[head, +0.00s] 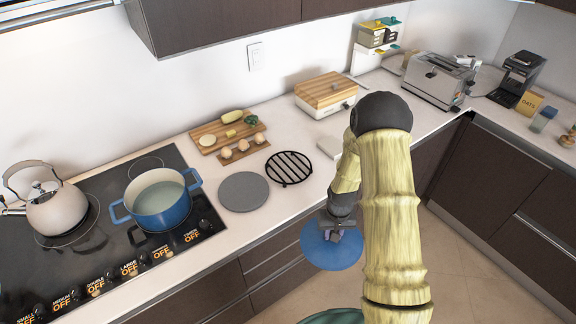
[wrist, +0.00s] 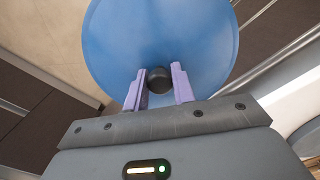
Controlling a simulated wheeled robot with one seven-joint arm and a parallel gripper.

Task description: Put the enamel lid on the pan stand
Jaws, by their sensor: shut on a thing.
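The enamel lid (head: 331,252) is a round blue disc, held out over the floor just off the counter's front edge. In the wrist view the lid (wrist: 205,40) fills the top middle, with a dark round knob (wrist: 159,80). My gripper (head: 338,230) is above the lid, and in the wrist view its two purple fingers (wrist: 158,88) are shut on this knob. The pan stand (head: 289,168), a round black rack with bars, lies bare on the counter, up and left of my gripper.
A grey round slab (head: 243,191) lies left of the stand. A blue pot (head: 160,203) without a lid and a kettle (head: 55,208) stand on the cooktop. A board with food (head: 208,138), a wood-topped box (head: 326,92) and a toaster (head: 440,82) stand further back.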

